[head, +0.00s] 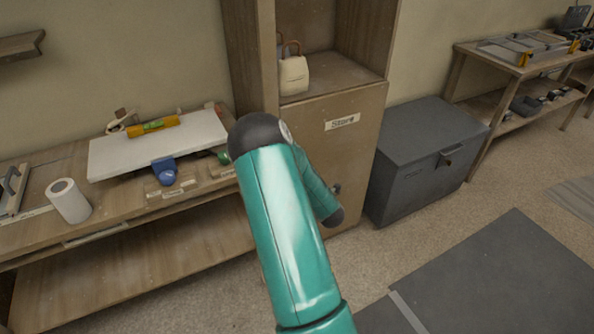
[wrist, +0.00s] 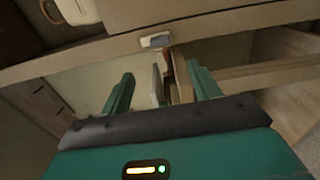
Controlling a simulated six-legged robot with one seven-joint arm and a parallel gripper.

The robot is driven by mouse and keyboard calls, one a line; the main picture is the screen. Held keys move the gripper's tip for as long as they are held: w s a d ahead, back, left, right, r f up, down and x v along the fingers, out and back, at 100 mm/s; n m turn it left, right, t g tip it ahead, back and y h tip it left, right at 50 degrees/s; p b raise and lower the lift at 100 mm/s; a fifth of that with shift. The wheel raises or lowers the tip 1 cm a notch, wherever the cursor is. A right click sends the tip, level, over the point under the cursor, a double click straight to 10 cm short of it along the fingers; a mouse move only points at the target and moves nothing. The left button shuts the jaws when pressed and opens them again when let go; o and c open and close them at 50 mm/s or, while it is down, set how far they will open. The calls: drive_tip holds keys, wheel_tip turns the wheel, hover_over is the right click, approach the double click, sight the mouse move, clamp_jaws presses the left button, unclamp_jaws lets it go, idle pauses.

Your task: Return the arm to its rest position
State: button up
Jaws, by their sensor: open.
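My teal arm (head: 285,235) rises from the bottom of the head view to a dark elbow, then bends down to the right in front of the cabinet. My gripper is out of sight in the head view. In the wrist view my gripper (wrist: 160,88) has its two teal fingers wide apart, with nothing visibly held between them. Past the fingers are a wooden edge with a small pale label (wrist: 155,41) and a thin upright pale piece beside something reddish-brown. I cannot tell how far these are from the fingertips.
A wooden cabinet (head: 358,150) labelled "Store" holds a cream handled object (head: 293,75) on its open shelf. Left is a workbench (head: 120,210) with a white board (head: 150,150), yellow level (head: 153,125), blue tool (head: 164,171) and white roll (head: 68,201). A grey chest (head: 425,155) stands right; floor is clear.

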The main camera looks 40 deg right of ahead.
idle(0.5)
drive_tip(key=w+a+r+m+g+h, duration=0.25)
drive_tip(key=w+a+r+m, duration=0.2)
drive_tip(key=r+m, duration=0.35)
drive_tip(key=s+a+r+m+g+y, duration=0.35)
drive_tip(key=a+r, duration=0.55)
drive_tip(key=a, duration=0.3)
drive_tip(key=s+a+r+m+g+y, duration=0.1)
drive_tip(key=s+a+r+g+y, duration=0.1)
drive_tip(key=s+a, duration=0.9)
drive_tip(key=s+a+r+m+g+y, duration=0.2)
drive_tip(key=s+a+r+g, duration=0.1)
drive_tip(key=s+a, duration=0.8)
drive_tip(key=shift+s+r+g, duration=0.4)
drive_tip(key=shift+s+r, duration=0.15)
drive_tip(key=shift+r, duration=0.3)
drive_tip(key=shift+c, duration=0.4)
